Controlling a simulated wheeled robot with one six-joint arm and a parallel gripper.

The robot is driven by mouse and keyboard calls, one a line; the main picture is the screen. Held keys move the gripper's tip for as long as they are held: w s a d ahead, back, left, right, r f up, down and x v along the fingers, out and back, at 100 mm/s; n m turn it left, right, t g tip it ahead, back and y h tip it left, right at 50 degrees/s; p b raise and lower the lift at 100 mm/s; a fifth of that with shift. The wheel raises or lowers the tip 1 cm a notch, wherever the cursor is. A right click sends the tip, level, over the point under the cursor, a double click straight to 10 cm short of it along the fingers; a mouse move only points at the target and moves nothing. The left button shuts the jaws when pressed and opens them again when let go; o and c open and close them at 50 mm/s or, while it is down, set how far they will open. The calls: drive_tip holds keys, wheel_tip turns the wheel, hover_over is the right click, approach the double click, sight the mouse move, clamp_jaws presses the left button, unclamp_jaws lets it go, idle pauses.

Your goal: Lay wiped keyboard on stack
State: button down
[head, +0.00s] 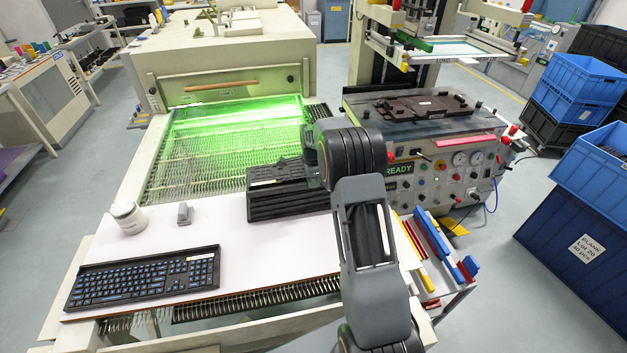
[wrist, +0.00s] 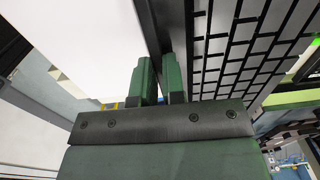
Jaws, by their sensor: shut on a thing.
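My gripper (wrist: 160,64) shows in the wrist view with its two green fingers closed on the edge of a black keyboard (wrist: 235,45). The visible keys of this keyboard look blank. In the head view my arm hides most of the gripper, which is at the right end of a stack of black keyboards (head: 285,204). The stack stands on the white tabletop near the conveyor. The held keyboard appears at the top of the stack; whether it rests there or is slightly above, I cannot tell. Another keyboard (head: 143,277), with blue legends, lies at the table's front left.
A white tub (head: 128,217) and a small grey object (head: 184,213) stand left of the stack. A green-lit mesh conveyor (head: 215,150) runs behind. The machine with gauges (head: 455,165) is right. Blue crates (head: 585,225) stand far right. The middle of the tabletop (head: 260,245) is clear.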

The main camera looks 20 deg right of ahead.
drive_tip(key=shift+f+b, duration=0.3)
idle(0.8)
drive_tip(key=c, duration=1.1)
unclamp_jaws()
drive_tip(key=shift+f, duration=0.1)
drive_tip(key=shift+r+p, duration=2.2)
drive_tip(key=shift+r, duration=1.4)
